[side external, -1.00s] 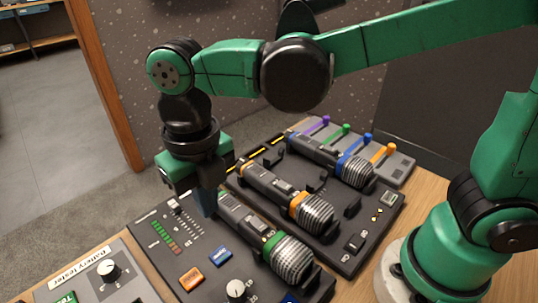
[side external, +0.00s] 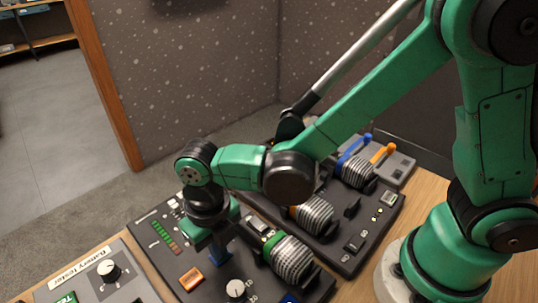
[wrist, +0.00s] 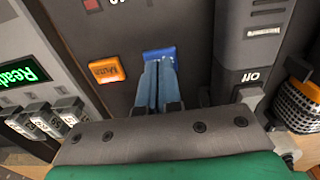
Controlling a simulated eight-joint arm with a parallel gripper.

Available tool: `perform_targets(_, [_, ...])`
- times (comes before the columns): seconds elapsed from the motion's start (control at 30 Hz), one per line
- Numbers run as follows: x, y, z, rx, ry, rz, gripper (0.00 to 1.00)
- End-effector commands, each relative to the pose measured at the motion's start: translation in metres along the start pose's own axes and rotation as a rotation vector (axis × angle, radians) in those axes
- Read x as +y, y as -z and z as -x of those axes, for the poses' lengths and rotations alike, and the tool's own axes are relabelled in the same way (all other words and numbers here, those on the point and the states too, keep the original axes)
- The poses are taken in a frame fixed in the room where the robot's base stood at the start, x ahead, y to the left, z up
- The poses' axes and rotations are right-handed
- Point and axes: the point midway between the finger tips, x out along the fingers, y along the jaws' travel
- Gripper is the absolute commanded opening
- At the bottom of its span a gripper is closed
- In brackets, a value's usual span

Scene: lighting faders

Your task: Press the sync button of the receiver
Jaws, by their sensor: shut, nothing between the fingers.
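The receiver (side external: 160,255) is a dark panel at the front, with green and red level lights. Its blue button (wrist: 158,54) shows at the top middle in the wrist view, just beyond my fingertips; I cannot read a label on it. In the side view my gripper hides most or all of this button. My gripper (side external: 219,260) points down over the receiver, its fingers shut and empty.
An orange Mute button (wrist: 107,69) lies left of the blue one. A white knob (side external: 237,290) stands in front. A microphone with a green band (side external: 290,258) lies close on the right.

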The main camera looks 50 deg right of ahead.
Motion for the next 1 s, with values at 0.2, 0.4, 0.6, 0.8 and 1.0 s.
perform_targets(0.2, [0.000,0.000,-0.005,0.000,0.000,0.000,0.00])
perform_targets(0.4, [0.000,0.000,-0.018,0.000,-0.001,0.001,0.00])
perform_targets(0.6, [0.001,-0.001,-0.017,-0.003,-0.003,0.001,0.00])
perform_targets(0.8, [0.001,-0.001,-0.010,-0.003,-0.003,0.001,0.00])
perform_targets(1.0, [0.001,-0.001,0.022,0.000,0.000,0.001,0.00])
